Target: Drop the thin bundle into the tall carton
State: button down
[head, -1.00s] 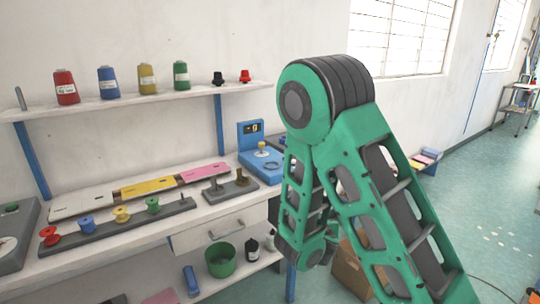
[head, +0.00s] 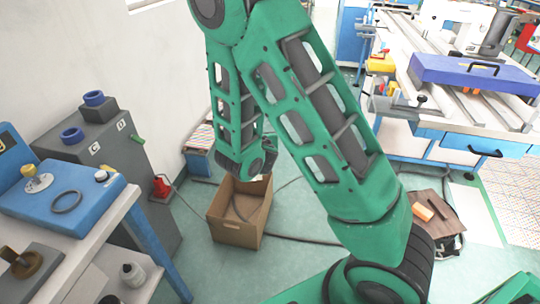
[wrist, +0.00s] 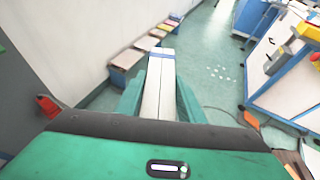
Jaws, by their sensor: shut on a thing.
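The thin bundle (wrist: 158,85) is a long pale strip stack with a blue band near its far end. In the wrist view it lies between the green fingers of my gripper (wrist: 159,90), which is shut on it. The bundle points away from the wrist, over the floor. The tall carton (head: 232,232) is an open brown cardboard box on the floor in the head view. The end of my arm hangs at its back edge in that picture. My arm hides the gripper there, and I cannot make out the bundle. The carton does not clearly show in the wrist view.
A grey cabinet (head: 105,150) and a workbench (head: 85,235) stand left of the carton. A low stack (head: 199,152) sits by the wall behind it. A dark cable (head: 300,240) crosses the floor. A machine table (head: 455,125) stands at the right.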

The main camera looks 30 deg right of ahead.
aim_at(248, 217)
jog(key=z, duration=0.3)
jog(key=i, duration=0.9)
jog(key=z, duration=0.3)
